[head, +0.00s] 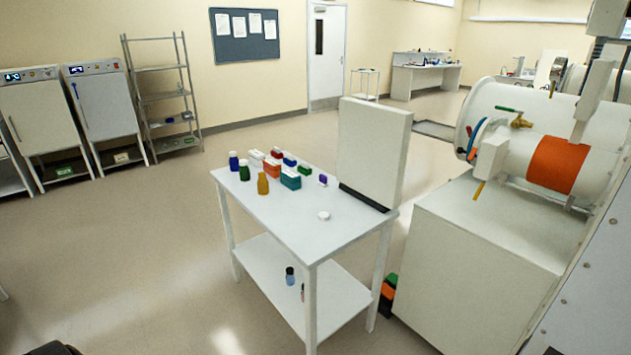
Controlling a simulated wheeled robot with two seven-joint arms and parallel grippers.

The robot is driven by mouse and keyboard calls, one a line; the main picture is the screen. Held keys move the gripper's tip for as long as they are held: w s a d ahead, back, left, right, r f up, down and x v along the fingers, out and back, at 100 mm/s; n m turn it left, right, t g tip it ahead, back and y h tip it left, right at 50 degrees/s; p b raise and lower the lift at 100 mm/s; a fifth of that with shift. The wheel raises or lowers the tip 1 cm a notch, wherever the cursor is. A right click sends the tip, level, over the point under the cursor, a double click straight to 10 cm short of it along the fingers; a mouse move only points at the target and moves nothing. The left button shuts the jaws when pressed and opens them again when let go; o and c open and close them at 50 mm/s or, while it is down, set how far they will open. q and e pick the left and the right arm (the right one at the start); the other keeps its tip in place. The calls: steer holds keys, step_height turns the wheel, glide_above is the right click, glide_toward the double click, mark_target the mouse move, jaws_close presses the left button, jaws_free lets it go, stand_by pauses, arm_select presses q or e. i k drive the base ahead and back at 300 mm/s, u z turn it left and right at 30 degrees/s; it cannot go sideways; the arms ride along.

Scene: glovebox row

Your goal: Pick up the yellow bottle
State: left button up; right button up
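The yellow bottle (262,185) stands upright near the left front edge of a white table (300,238). It looks amber-yellow and has a narrower top. A green bottle (244,172) and a blue bottle (233,161) stand just behind and left of it. A teal box (290,181) is a little to its right. Neither of my grippers can be made out in the head view, and the yellow bottle stands free of any gripper.
A tall white panel (374,150) stands at the table's right end. A round white lid-like disc (323,215) lies on the otherwise clear front half. A lower shelf (290,275) holds a small dark-capped bottle (290,275). A white cabinet (480,260) is to the right. Open floor lies left.

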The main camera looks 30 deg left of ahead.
mark_target(262, 184)
steer(key=z, duration=0.35)
steer(key=i, duration=1.55)
steer(key=u, duration=1.1)
steer(key=i, duration=0.4)
steer(key=u, duration=0.35)
